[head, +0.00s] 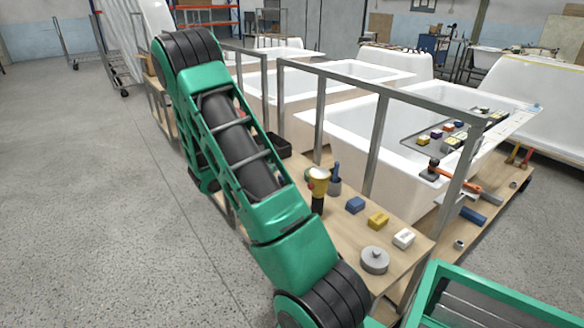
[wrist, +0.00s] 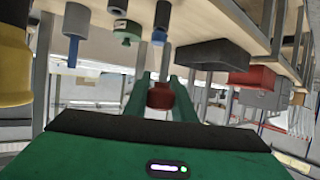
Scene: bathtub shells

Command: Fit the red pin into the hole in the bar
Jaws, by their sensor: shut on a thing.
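My gripper (wrist: 160,85) shows in the wrist view, with two green fingers closed on the red pin (wrist: 161,97). The pin's red, rounded part sits between the fingers, and a thin grey shaft shows beyond it, towards the wooden shelf. The wrist picture appears upside down, with the shelf across its top. I cannot make out the bar or its hole for certain in either view. In the head view my arm runs down to the lower edge, and the gripper and pin are not visible there.
The wooden table (head: 341,222) holds a yellow-topped black tool (head: 318,187), blue, yellow and white blocks, and a grey round piece (head: 374,260). Metal posts (head: 375,148) and white tubs (head: 345,128) stand beside it. A black box (wrist: 210,55) is near the fingers. Open floor lies left.

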